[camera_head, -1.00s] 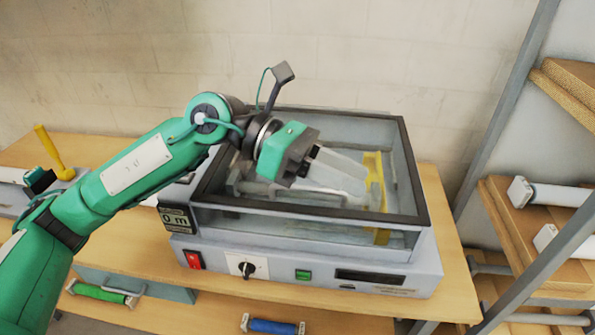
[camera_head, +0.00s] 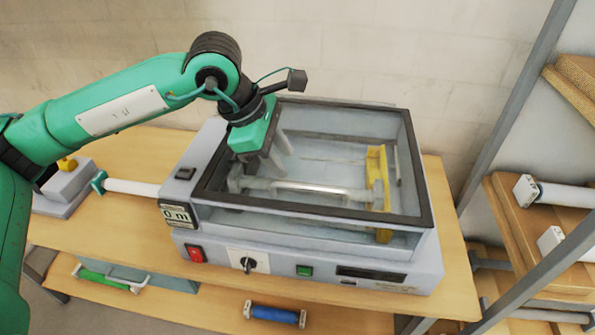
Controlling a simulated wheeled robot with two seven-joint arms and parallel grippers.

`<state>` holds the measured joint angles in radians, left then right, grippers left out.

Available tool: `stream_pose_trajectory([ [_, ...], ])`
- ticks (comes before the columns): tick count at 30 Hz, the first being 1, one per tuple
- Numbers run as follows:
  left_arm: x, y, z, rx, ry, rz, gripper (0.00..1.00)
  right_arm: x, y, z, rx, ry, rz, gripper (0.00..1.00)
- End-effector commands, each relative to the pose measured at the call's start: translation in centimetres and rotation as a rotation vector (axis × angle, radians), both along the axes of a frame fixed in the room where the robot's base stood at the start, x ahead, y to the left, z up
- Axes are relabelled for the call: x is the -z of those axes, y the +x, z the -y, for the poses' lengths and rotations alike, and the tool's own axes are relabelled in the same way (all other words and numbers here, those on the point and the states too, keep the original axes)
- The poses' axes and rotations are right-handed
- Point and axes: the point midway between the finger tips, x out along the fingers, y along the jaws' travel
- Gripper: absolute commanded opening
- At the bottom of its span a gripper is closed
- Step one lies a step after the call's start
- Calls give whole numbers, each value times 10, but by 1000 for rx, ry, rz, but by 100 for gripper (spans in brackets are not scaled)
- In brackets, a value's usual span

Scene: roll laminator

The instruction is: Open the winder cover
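The winder cover (camera_head: 345,215) is a clear lid with a dark frame, lying flat and shut on top of the grey laminator (camera_head: 330,262). Through it I see a silvery roller bar and a yellow bracket (camera_head: 378,180). My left gripper (camera_head: 278,165) points down at the left part of the cover, near its left frame edge. Its two grey fingers stand apart with nothing visible between them. I cannot tell whether the fingertips touch the cover. My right gripper is not in view.
The laminator stands on a wooden table (camera_head: 130,228). Its front has a red switch (camera_head: 195,254), a knob (camera_head: 247,264) and a green button (camera_head: 304,271). A white roll (camera_head: 132,187) lies at left. A shelf with rolls (camera_head: 565,194) stands at right behind a grey post.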

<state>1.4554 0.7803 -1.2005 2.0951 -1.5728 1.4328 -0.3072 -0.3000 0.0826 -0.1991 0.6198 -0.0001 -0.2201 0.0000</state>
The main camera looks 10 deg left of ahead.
Motion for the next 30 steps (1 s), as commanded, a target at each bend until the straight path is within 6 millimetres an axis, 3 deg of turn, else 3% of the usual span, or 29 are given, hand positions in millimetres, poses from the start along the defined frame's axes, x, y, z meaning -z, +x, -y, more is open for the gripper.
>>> stream_pose_trajectory([
  [3,20,4,10,2,0,-5,34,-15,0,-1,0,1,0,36],
  [12,61,12,27,0,-1,-2,34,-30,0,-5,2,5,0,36],
  [24,69,14,30,0,-2,0,34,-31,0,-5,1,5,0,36],
  [30,69,14,30,0,-2,0,0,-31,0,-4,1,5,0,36],
])
